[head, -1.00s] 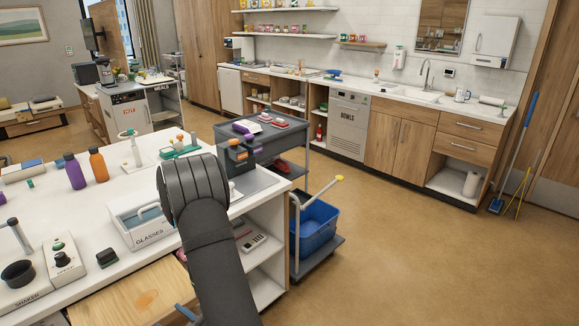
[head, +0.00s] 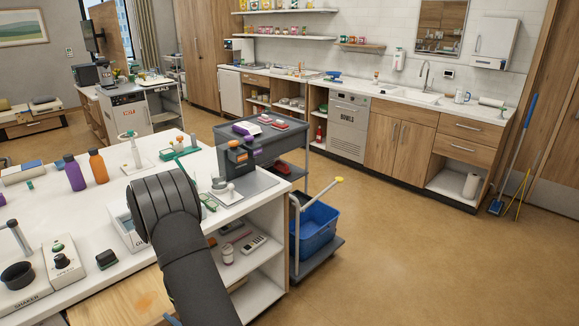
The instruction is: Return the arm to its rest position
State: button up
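My black arm (head: 195,270) rises from the bottom of the head view, over the front edge of the white worktop (head: 90,232). Its thick rounded joint covers the middle of the worktop. My gripper does not show; the arm appears to hide it, so I cannot see its fingers or whether it holds anything. The white glasses box (head: 118,228) is mostly hidden behind the joint.
A dark stand with orange and purple parts (head: 238,158) is on a grey mat right of my arm. Purple (head: 75,174) and orange (head: 98,168) bottles stand at the left. A blue bucket (head: 316,232) is on a trolley.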

jog(key=shift+s+a+f, duration=0.15)
jog(key=shift+a+f, duration=1)
jog(key=shift+f, duration=0.1)
jog(key=shift+s+a+f, duration=0.2)
jog(key=shift+a+f, duration=0.9)
jog(key=shift+f, duration=0.2)
jog(key=shift+s+a+f, duration=0.15)
jog(key=shift+a+f, duration=1)
jog(key=shift+f, duration=0.1)
jog(key=w+d+r, duration=0.1)
jog(key=d+r, duration=0.6)
jog(key=shift+r, duration=0.35)
jog(key=shift+a, duration=0.1)
